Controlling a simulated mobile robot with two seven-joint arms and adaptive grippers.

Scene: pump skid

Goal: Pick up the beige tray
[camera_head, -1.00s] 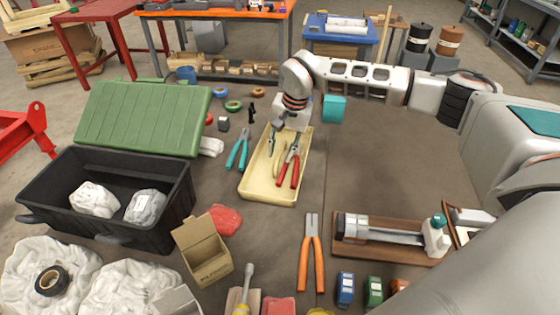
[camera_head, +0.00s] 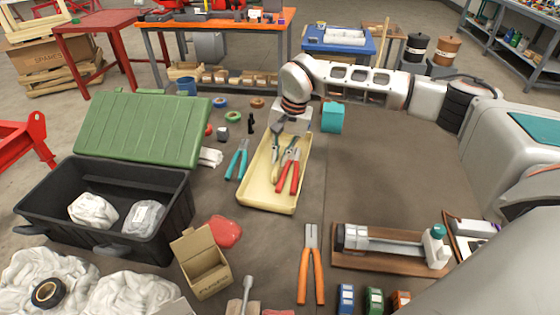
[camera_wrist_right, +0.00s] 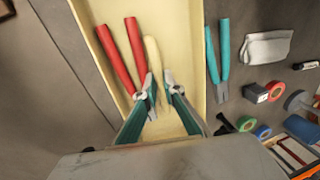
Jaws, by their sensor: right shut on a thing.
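The beige tray (camera_head: 266,193) lies in the middle of the head view, long and shallow. In the wrist view its wall (camera_wrist_right: 94,75) runs up the left side. Red-handled pliers (camera_head: 289,178) lie in it, also in the wrist view (camera_wrist_right: 122,55). A pale curved piece (camera_wrist_right: 152,60) of the tray's colour lies beside them. My right gripper (camera_head: 279,143) reaches into the tray's far half from above. In the wrist view its fingertips (camera_wrist_right: 162,92) are close together at that piece; the exact contact is hard to see. My left gripper is out of view.
Teal-handled pliers (camera_head: 237,160) lie just left of the tray. A black case (camera_head: 60,232) with a green lid (camera_head: 142,128) is further left. Orange-handled pliers (camera_head: 311,268) and a wooden-based device (camera_head: 390,245) are nearer.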

